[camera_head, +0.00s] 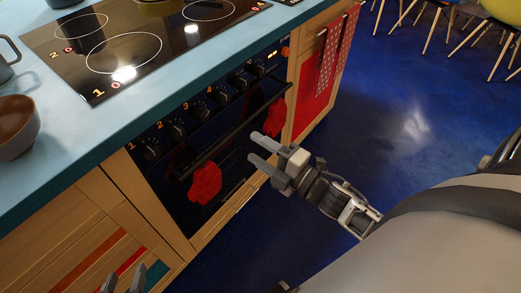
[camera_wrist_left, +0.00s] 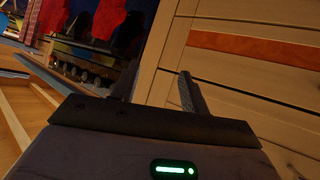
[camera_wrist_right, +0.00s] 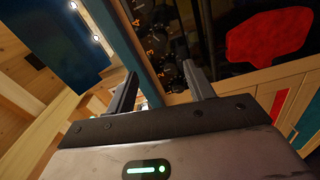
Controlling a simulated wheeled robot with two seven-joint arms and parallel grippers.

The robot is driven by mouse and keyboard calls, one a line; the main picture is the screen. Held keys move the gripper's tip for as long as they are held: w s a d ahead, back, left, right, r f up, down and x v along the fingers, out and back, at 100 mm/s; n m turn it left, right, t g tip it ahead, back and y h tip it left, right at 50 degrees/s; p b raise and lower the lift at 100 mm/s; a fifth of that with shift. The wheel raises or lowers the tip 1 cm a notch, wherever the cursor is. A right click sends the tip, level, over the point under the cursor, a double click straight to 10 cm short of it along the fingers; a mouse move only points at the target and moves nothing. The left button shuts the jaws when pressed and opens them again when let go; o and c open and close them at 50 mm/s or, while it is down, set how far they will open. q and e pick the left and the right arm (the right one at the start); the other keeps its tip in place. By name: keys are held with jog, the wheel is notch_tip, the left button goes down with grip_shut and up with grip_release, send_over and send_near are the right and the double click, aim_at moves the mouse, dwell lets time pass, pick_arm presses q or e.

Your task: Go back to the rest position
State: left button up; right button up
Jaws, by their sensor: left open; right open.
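My right gripper (camera_head: 260,148) is open and empty in front of the oven (camera_head: 225,130), near its door handle. Its two fingers also show spread in the right wrist view (camera_wrist_right: 160,85), with nothing between them. My left gripper (camera_head: 123,280) shows only its fingertips at the bottom edge of the head view, in front of the wooden drawers. In the left wrist view its fingers (camera_wrist_left: 155,88) are apart and empty, facing the drawer fronts.
The blue counter (camera_head: 100,130) holds a black cooktop (camera_head: 125,25) and a brown bowl (camera_head: 17,125). Red cloths (camera_head: 204,184) hang on the oven front. Drawers (camera_head: 75,240) are at lower left. Blue floor (camera_head: 390,130) is open to the right, with chairs (camera_head: 440,30) further back.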

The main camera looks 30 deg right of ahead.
dwell(0.3)
jog(key=s+a+f+m+g+h, duration=0.1)
jog(key=s+a+f+m+g, duration=0.1)
jog(key=m, duration=0.7)
jog(key=s+a+f+m+g+h+p, duration=0.1)
jog(key=s+a+f+m+g+h, duration=0.1)
jog(key=s+a+m, duration=0.4)
jog(key=s+f+m+g, duration=0.1)
jog(key=m+g, duration=0.1)
jog(key=m, duration=0.1)
jog(key=shift+s+m+g, duration=0.3)
